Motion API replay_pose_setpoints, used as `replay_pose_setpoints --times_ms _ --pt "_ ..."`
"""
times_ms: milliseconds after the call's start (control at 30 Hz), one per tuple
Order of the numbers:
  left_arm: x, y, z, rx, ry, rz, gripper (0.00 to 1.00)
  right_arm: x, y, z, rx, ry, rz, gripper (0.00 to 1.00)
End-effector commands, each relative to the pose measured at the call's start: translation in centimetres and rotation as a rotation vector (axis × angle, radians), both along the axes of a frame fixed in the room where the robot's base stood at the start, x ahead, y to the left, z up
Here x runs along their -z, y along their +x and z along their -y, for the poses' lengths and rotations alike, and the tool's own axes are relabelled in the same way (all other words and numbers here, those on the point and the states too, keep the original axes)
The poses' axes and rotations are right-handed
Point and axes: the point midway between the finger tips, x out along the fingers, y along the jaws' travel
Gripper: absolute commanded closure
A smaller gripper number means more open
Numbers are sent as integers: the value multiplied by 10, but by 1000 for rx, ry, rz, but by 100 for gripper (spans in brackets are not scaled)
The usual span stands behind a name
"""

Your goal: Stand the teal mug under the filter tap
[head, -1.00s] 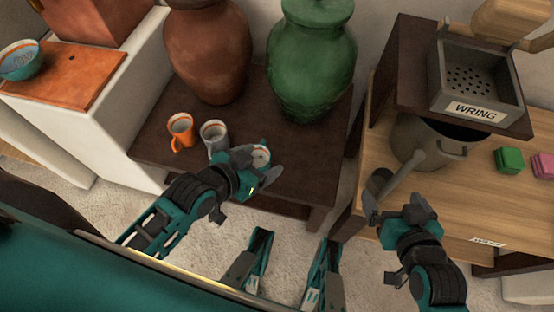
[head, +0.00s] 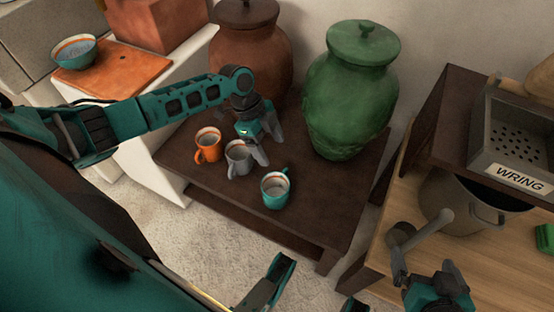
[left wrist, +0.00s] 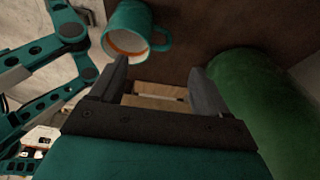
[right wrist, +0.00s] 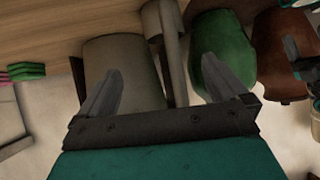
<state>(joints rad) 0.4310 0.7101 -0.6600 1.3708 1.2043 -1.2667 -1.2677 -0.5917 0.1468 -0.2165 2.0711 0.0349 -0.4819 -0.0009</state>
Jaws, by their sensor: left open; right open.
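The teal mug (head: 275,190) stands upright on the low dark table, its handle toward the green jar. It also shows in the left wrist view (left wrist: 128,35), up and left of the fingers. My left gripper (head: 250,152) is open and empty, behind the teal mug and close to the grey mug; its fingers (left wrist: 158,75) are apart from the teal mug. My right gripper (head: 424,272) is open and empty by the grey pot. A green lidded jar (head: 350,90) and a brown lidded jar (head: 250,50) stand at the table's back. I cannot make out a tap on either.
A grey mug (head: 238,160) and an orange mug (head: 207,146) stand left of the teal mug. The dark table (head: 310,215) is clear right of it. At right are a grey pot (head: 462,205) and a basin marked WRING (head: 515,130). A bowl (head: 74,50) sits far left.

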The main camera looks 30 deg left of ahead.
Motion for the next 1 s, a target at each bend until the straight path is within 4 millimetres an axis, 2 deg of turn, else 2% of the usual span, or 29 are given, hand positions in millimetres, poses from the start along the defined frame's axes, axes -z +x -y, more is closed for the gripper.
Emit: replay_pose_setpoints --times_ms 100,300,567,867,1000 --pt "25 -1 10 1 -2 -3 24 9 0 -1 -2 2 -3 0" --pt "56 1 23 -1 -1 0 24 13 0 -4 -8 6 -8 0" --pt "71 1 29 -1 -1 2 24 14 2 -6 -11 11 -8 0" --pt "111 1 42 -1 -1 1 24 25 5 -12 -21 20 -8 0" --pt "114 1 44 -2 -1 2 24 21 6 -14 -26 24 -5 0"
